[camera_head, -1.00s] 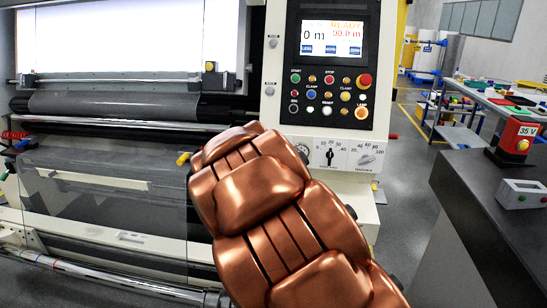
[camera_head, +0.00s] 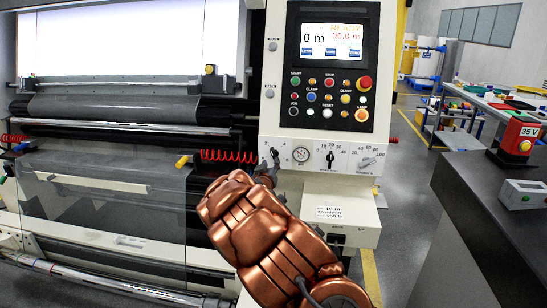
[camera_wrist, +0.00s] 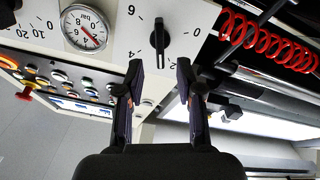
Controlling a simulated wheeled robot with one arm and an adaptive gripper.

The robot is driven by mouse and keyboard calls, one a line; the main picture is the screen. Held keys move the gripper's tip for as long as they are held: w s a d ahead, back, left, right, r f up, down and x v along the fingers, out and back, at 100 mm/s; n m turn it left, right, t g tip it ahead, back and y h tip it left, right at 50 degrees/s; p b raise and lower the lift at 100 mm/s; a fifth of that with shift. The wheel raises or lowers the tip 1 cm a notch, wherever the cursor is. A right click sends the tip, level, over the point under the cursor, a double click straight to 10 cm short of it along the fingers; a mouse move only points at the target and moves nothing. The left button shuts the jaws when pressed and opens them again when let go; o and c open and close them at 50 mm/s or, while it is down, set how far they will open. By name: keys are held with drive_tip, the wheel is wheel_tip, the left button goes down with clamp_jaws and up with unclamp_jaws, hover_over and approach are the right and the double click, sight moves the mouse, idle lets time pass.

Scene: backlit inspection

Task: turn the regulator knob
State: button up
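The regulator knob (camera_wrist: 158,38) is a black pointer knob on the white panel, with printed numbers around it. The wrist view shows it upside down, beside a round bar gauge (camera_wrist: 84,27). In the head view the knob (camera_head: 275,156) is at the panel's lower left, with the gauge (camera_head: 302,154) to its right. My gripper (camera_wrist: 160,72) is open, its two black fingers apart with nothing between them. In the wrist view the fingertips are just below the knob, not around it. In the head view my gripper (camera_head: 266,174) is small and partly hidden by my copper arm.
Other dials (camera_head: 331,157) sit right of the gauge. Push buttons (camera_head: 328,97) and a screen (camera_head: 332,40) are above. A coiled red hose (camera_head: 230,156) runs left of the knob. A dark counter (camera_head: 480,190) with a 35 V box (camera_head: 518,138) stands at right.

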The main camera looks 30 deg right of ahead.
sight(273, 156)
drive_tip(key=shift+p+x, duration=0.7)
drive_tip(key=shift+x, duration=2.45)
clamp_jaws()
